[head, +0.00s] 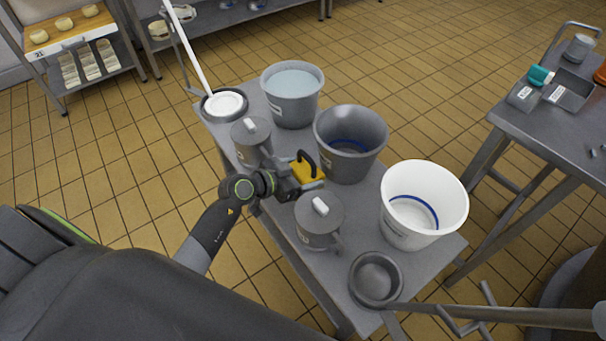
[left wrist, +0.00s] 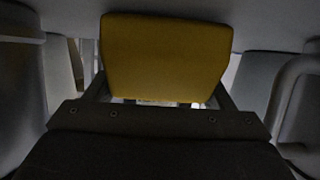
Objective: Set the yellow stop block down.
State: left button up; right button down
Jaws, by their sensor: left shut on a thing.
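The yellow stop block (head: 307,171) with a black handle is at my left gripper (head: 291,182) in the head view, among the vessels over the grey table (head: 270,131). My left gripper is shut on it. In the left wrist view the yellow block (left wrist: 166,55) fills the upper middle, between the two fingers (left wrist: 163,100). Whether the block touches the table top is hidden by the gripper and vessels. My right gripper is not in view.
Lidded grey jugs (head: 318,222) stand close on both sides of the gripper. A side table (head: 560,119) stands at right.

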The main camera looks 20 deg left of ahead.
pick_arm(q)
jog(key=shift+f, duration=0.1)
dwell(0.3)
jog(key=o, duration=1.3)
